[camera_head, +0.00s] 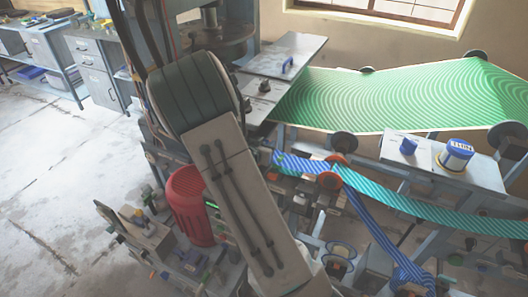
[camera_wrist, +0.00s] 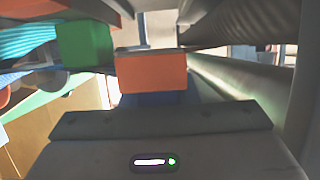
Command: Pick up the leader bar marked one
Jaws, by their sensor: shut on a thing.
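In the wrist view my gripper (camera_wrist: 151,98) reaches forward from its wide dark body, and its fingertips are not clearly seen. It is shut on a piece with a flat orange face (camera_wrist: 152,72), straight ahead of it. I see no mark on that face, so I cannot tell whether it is the leader bar marked one. A green block (camera_wrist: 84,44) is just to its left. In the head view my arm hides the gripper and what it holds.
In the head view, a green patterned sheet (camera_head: 400,92) stretches across the machine's back. Blue-striped webbing (camera_head: 380,232) runs over an orange roller (camera_head: 330,180). Clear floor (camera_head: 60,170) lies further left. The wrist view is tightly enclosed.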

